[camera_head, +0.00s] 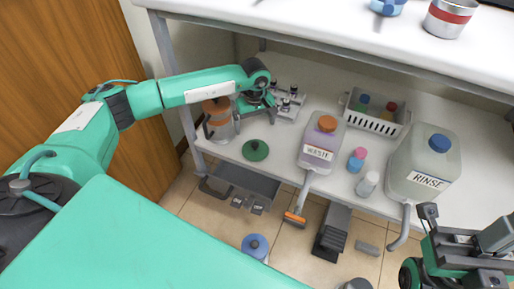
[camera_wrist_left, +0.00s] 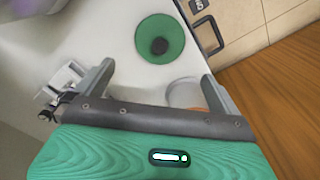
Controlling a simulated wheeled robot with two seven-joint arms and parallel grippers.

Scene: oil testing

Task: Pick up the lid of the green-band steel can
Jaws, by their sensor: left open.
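A green round lid with a dark knob (camera_head: 255,150) lies flat on the lower shelf. It also shows in the left wrist view (camera_wrist_left: 174,29), beyond my fingertips. My left gripper (camera_head: 258,108) is over the shelf behind the lid in the head view. In the left wrist view my left gripper (camera_wrist_left: 158,72) is open and empty, its fingers spread, with the lid apart from them. No green-banded can is clearly visible. My right gripper (camera_head: 468,240) is at the lower right, away from the lid; its jaw state is unclear.
An orange-topped container (camera_head: 217,118) stands left of the lid, close to my left arm. A small metal stand (camera_head: 290,101) is behind it. A WASTE jug (camera_head: 322,142) stands to the right, then a RINSE jug (camera_head: 423,163). The upper tabletop (camera_head: 300,22) overhangs the shelf.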

